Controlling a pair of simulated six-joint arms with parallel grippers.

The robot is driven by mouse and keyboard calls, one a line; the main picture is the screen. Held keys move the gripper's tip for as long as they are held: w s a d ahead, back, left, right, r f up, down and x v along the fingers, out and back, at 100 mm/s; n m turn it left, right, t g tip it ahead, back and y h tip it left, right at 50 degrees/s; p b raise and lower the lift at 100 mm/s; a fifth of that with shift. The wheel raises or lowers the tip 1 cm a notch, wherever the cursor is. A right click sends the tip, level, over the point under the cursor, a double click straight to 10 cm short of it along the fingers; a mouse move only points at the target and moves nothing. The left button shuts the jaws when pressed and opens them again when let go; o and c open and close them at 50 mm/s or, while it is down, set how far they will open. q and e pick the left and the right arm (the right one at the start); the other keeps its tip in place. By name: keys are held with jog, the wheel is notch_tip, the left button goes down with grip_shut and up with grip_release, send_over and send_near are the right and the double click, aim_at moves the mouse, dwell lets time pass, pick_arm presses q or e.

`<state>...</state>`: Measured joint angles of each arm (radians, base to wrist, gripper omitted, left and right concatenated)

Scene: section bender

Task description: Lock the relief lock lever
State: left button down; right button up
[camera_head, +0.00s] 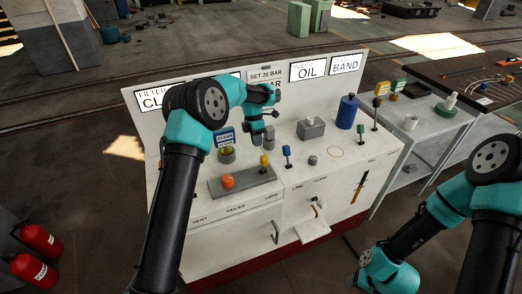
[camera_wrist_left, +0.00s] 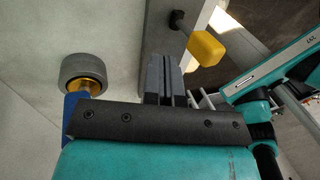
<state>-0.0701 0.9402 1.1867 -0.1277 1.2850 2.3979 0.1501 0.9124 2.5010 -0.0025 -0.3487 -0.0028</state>
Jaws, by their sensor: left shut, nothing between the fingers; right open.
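The lever with the yellow knob (camera_head: 265,160) stands on the grey block (camera_head: 242,183) on the console top, above the printed label at the block's right end. I take it to be the relief lock lever. In the left wrist view its yellow knob (camera_wrist_left: 206,47) and dark stem stick out from the grey block (camera_wrist_left: 158,30). My left gripper (camera_head: 270,138) is above and behind the lever. Its fingers (camera_wrist_left: 165,78) are shut with nothing between them, and appear apart from the yellow knob. My right arm is at the lower right; its gripper is not in view.
An orange knob (camera_head: 227,181) sits on the same block. A blue-topped lever (camera_head: 287,151) stands close to the right. Behind are a gauge-like fitting (camera_head: 227,155), a grey box (camera_head: 311,128) and a blue bottle (camera_head: 347,111). The sign panel rises at the back.

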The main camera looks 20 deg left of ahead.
aim_at(265, 158)
pick_arm(q)
jog(key=shift+s+d+f, duration=0.35)
jog(key=shift+s+d, duration=0.3)
jog(key=shift+s, duration=0.2)
jog(key=shift+s+d+f, duration=0.35)
jog(key=shift+s+d, duration=0.3)
jog(key=shift+s, duration=0.2)
jog(key=shift+s+d+r, duration=0.15)
jog(key=shift+s+d, duration=0.8)
jog(key=shift+s, duration=0.3)
jog(key=shift+s+d, duration=0.25)
jog(key=shift+s, duration=0.1)
